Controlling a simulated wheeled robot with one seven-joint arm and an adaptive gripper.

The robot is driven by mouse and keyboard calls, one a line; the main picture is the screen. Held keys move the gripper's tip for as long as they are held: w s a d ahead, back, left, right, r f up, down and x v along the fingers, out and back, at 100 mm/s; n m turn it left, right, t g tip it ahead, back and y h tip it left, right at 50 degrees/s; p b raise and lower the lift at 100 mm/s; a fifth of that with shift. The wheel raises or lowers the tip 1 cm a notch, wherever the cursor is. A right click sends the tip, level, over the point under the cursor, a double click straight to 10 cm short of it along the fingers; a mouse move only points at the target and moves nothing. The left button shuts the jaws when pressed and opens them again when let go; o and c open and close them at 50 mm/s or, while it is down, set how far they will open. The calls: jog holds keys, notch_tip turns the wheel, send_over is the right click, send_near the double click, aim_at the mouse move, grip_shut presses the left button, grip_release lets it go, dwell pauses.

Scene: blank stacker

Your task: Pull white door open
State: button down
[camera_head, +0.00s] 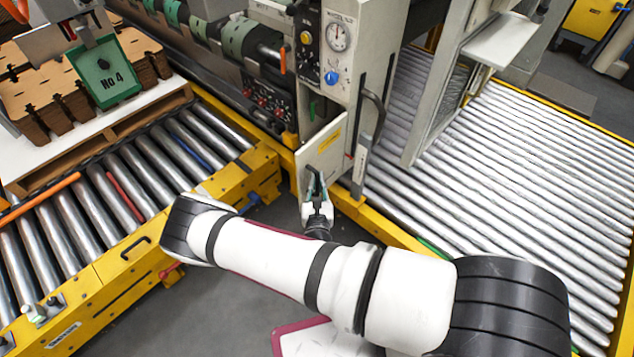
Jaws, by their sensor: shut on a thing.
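The white door (325,151) is a small light-coloured panel on the lower front of the machine's control column, with a yellow label on it. It looks slightly swung out from the column, though how far is hard to tell. My gripper (315,178) is at the door's lower front, with its dark fingers pointing up at the panel. It is shut on a part of the door, apparently its handle. The fingers hide the held part.
A roller conveyor (120,190) with stacked cardboard lies left, and a wide roller bed (520,170) lies right. Yellow frame rails (232,192) flank the gap. Gauges and knobs (338,38) sit above the door.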

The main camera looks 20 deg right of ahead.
jog(key=c, duration=1.7)
grip_release()
jog(key=shift+o, duration=0.2)
jog(key=v, duration=1.2)
